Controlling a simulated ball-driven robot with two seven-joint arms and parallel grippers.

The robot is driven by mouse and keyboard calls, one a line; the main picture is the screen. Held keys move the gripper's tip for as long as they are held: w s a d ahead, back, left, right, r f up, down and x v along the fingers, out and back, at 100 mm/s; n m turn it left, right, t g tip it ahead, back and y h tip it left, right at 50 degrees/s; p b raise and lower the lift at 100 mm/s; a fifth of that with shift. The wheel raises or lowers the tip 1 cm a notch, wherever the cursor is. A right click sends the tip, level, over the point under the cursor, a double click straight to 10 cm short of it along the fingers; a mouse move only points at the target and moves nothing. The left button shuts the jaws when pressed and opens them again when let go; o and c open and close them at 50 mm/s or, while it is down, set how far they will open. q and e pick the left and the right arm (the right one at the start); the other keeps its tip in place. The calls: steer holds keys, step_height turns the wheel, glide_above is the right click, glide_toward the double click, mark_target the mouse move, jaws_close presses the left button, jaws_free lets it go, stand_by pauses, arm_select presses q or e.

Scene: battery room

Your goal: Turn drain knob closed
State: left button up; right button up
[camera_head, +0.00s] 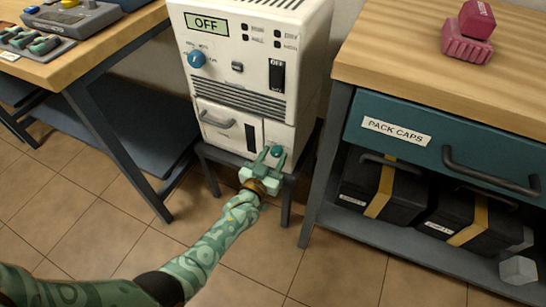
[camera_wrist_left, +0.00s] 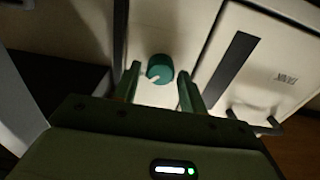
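The drain knob (camera_head: 277,151) is a small teal round knob low on the front of a white cabinet unit (camera_head: 262,65). My left gripper (camera_head: 268,158) is right at it in the head view and partly hides it. In the left wrist view the knob (camera_wrist_left: 160,68) shows a pale pointer mark, slanted toward the lower left. The fingers of my left gripper (camera_wrist_left: 158,88) are apart on either side, with a gap between each finger and the knob. They do not appear to touch it. My right gripper is not in view.
The unit stands on a dark stand (camera_head: 245,168) between a wooden table (camera_head: 95,48) on the left and a workbench (camera_head: 400,65) with a teal drawer (camera_head: 450,150) on the right. A pink object (camera_head: 468,35) lies on the workbench. The tiled floor (camera_head: 310,260) in front is clear.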

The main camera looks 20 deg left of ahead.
arm_select(q)
steer(key=c, duration=0.6)
